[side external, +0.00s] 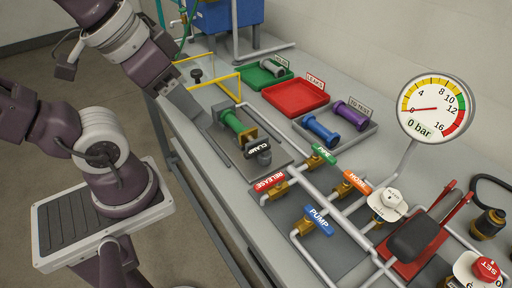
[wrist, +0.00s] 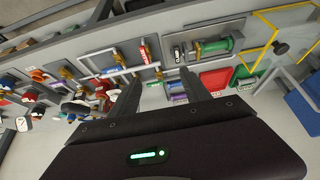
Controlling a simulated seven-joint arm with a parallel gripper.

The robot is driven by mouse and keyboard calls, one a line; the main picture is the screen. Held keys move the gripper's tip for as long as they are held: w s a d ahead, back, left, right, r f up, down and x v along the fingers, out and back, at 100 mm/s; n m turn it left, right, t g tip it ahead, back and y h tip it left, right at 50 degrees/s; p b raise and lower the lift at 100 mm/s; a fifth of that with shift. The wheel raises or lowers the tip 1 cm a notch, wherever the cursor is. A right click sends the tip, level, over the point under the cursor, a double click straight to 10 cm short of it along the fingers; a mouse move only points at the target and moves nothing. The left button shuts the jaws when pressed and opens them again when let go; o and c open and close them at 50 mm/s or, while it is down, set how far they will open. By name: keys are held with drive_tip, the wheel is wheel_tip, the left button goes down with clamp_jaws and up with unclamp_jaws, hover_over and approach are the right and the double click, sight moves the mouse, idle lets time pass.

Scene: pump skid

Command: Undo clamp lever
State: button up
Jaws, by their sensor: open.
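The black clamp lever (side external: 258,148), labelled CLAMP, sits at the front end of a fixture on the grey bench. It also shows in the wrist view (wrist: 178,54). A green spool (side external: 231,122) lies in the fixture behind the lever, beside a brass-coloured block. In the wrist view the green spool (wrist: 214,46) is beyond the right finger. My gripper (wrist: 159,76) is open and empty, its two fingers spread and apart from the lever. In the side view my arm comes in from the upper left; the fingertips are hard to make out there.
A gauge (side external: 436,108) reads 0 bar. RELEASE (side external: 270,181), PUMP (side external: 319,220) and other valve handles stand on pipes right of the fixture. Red tray (side external: 296,111), green tray (side external: 250,80) and a grey tray with blue and purple spools lie behind. A yellow frame (side external: 228,80) stands near my arm.

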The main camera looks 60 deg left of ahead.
idle(0.3)
drive_tip(key=o, duration=0.4)
drive_tip(key=shift+w, duration=0.1)
drive_tip(key=shift+c, duration=0.2)
drive_tip(key=o, duration=0.5)
drive_tip(key=w+m, duration=0.1)
drive_tip(key=w+a+f+m+g+y, duration=0.1)
drive_tip(key=w, duration=0.1)
drive_tip(key=w+a+f+m+g, duration=0.1)
drive_tip(key=m, duration=0.1)
drive_tip(key=shift+w+y, duration=0.3)
drive_tip(key=shift+y, duration=0.1)
drive_tip(key=m+g+h, duration=0.2)
drive_tip(key=m+g, duration=0.2)
drive_tip(key=m, duration=1)
hover_over(257, 148)
wheel_tip(257, 148, down, 13)
drive_tip(key=shift+d+r, duration=0.1)
wheel_tip(257, 148, down, 7)
drive_tip(key=shift+f, duration=0.1)
drive_tip(key=c, duration=1.4)
